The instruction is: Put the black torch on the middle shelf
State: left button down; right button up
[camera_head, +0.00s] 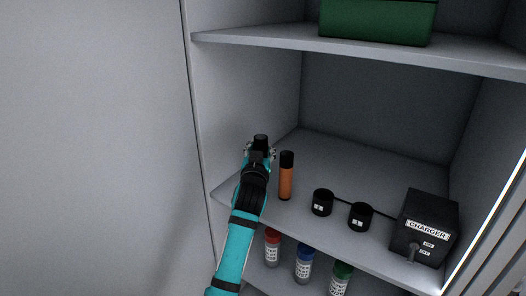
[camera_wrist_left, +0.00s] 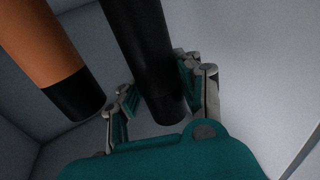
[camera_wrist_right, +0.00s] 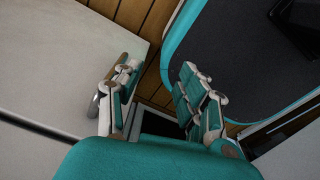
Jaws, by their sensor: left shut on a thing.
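The black torch (camera_wrist_left: 145,50) stands between the fingers of my left gripper (camera_wrist_left: 158,95), which is shut on it. In the head view the top of the black torch (camera_head: 261,140) shows just above my left gripper (camera_head: 260,153), at the left side of the middle shelf (camera_head: 330,150). Whether its base touches the shelf is hidden by my arm. My right gripper (camera_wrist_right: 155,95) is open and empty, away from the shelves, and shows only in the right wrist view.
An orange torch with black ends (camera_head: 286,178) stands close to the right of my left gripper. Two black cups (camera_head: 322,203) and a black charger box (camera_head: 424,228) are further right. Several colour-capped containers (camera_head: 304,262) stand below. A green box (camera_head: 377,22) is above.

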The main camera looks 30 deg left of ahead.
pick_arm(q)
jog(key=w+f, duration=0.1)
jog(key=w+a+f, duration=0.1)
jog(key=w+a+f+p, duration=0.1)
jog(key=shift+w+f, duration=0.25)
jog(key=shift+f, duration=0.1)
jog(key=shift+f, duration=0.15)
jog(key=c, duration=0.9)
grip_release()
jog(key=shift+f, duration=0.1)
jog(key=shift+o, duration=0.2)
jog(key=b+v, duration=0.1)
jog(key=v, duration=1.1)
jog(key=shift+r+b, duration=0.25)
jog(key=shift+b, duration=0.1)
